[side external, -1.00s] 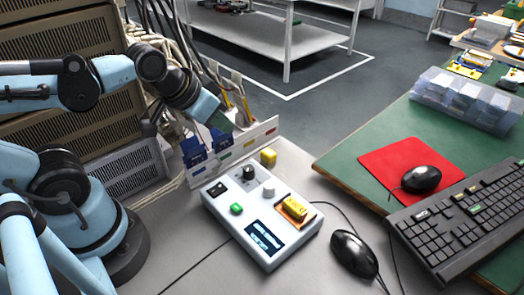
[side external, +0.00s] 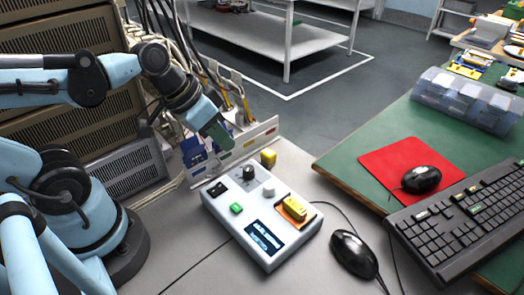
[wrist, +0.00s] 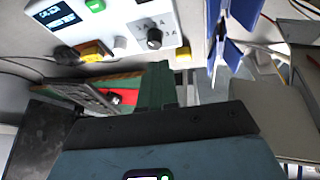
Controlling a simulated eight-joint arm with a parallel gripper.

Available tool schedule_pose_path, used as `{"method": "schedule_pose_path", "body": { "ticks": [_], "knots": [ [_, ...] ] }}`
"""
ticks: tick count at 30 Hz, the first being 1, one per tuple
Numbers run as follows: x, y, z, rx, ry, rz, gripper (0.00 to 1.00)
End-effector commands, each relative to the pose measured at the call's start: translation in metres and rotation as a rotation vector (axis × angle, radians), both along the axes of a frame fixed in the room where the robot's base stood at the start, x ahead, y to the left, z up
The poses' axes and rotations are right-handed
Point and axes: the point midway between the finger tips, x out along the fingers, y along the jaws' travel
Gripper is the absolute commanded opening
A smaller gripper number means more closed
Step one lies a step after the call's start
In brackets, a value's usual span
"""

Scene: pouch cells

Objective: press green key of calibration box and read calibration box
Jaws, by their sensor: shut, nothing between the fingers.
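The white calibration box (side external: 225,208) lies on the grey table in the side view. Its green key (side external: 236,208) is on the left part of the top, and its lit display (side external: 264,238) is near the front edge; the text is too small to read. In the wrist view the box (wrist: 126,12) is at the top, with the green key (wrist: 95,5) at the picture's edge. My gripper (side external: 222,138) is above and behind the box, apart from it. Its green fingers are together and empty, as the wrist view also shows (wrist: 157,75).
A yellow block (side external: 268,157) stands behind the box, near a white rack with blue pouches (side external: 193,152). A yellow piece (side external: 294,207) sits on the box's right side. A black mouse (side external: 353,253) lies right of the box. A keyboard (side external: 465,220) lies farther right.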

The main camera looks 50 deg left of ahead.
Motion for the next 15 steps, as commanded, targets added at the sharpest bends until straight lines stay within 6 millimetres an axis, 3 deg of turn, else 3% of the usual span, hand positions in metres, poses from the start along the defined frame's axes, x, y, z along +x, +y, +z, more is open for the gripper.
{"method": "schedule_pose_path", "body": {
  "ticks": [9, 15],
  "knots": [
    [-0.028, -0.055, 0.016, -0.305, 0.083, -0.386, 0.0],
    [-0.036, -0.07, 0.029, -0.407, 0.052, -0.524, 0.0]
  ]
}}
